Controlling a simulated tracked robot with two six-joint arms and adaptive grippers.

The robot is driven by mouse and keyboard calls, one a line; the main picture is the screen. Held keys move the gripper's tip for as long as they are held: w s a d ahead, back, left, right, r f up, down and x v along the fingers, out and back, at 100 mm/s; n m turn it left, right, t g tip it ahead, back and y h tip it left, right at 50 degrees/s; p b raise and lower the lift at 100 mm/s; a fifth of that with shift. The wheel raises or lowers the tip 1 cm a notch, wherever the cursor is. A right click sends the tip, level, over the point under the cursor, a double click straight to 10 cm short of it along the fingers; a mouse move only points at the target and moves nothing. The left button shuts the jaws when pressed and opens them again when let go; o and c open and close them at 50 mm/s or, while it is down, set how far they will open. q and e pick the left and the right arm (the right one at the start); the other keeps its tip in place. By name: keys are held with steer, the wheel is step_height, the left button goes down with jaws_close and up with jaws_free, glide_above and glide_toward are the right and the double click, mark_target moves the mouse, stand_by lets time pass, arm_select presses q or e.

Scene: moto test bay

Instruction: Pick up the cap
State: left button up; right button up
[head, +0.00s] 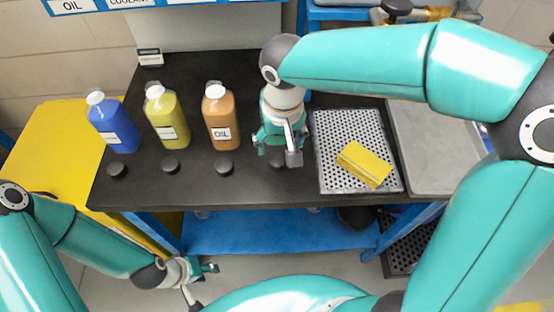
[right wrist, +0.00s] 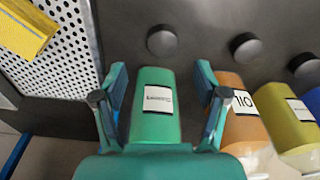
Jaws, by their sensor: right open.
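Black round caps lie on the dark bench in front of the bottles. In the head view, three show clearly at the left (head: 117,170), middle (head: 170,165) and right (head: 223,167). Another cap (head: 277,161) is partly hidden by my right gripper (head: 281,142); in the right wrist view a cap (right wrist: 161,40) lies beyond the green bottle (right wrist: 154,112). My right gripper is open, with its fingers on either side of the green bottle in that view and gaps visible. Its contact with the bottle cannot be told. My left gripper (head: 200,275) is low, in front of the bench; its jaw state is unclear.
Blue (head: 114,127), yellow (head: 166,118) and orange (head: 219,118) bottles stand upright left of my right gripper. A perforated tray (head: 332,146) holding a yellow sponge (head: 364,164) is to the right, beside a grey tray (head: 430,150). The bench's front edge is close to the caps.

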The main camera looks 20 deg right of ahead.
mark_target(277, 159)
steer(key=shift+w+a+f, duration=0.1)
steer(key=shift+w+f, duration=0.05)
steer(key=shift+f, duration=1.4)
steer(key=shift+w+a+f, duration=0.1)
steer(key=shift+f, duration=1.45)
steer(key=c, duration=0.8)
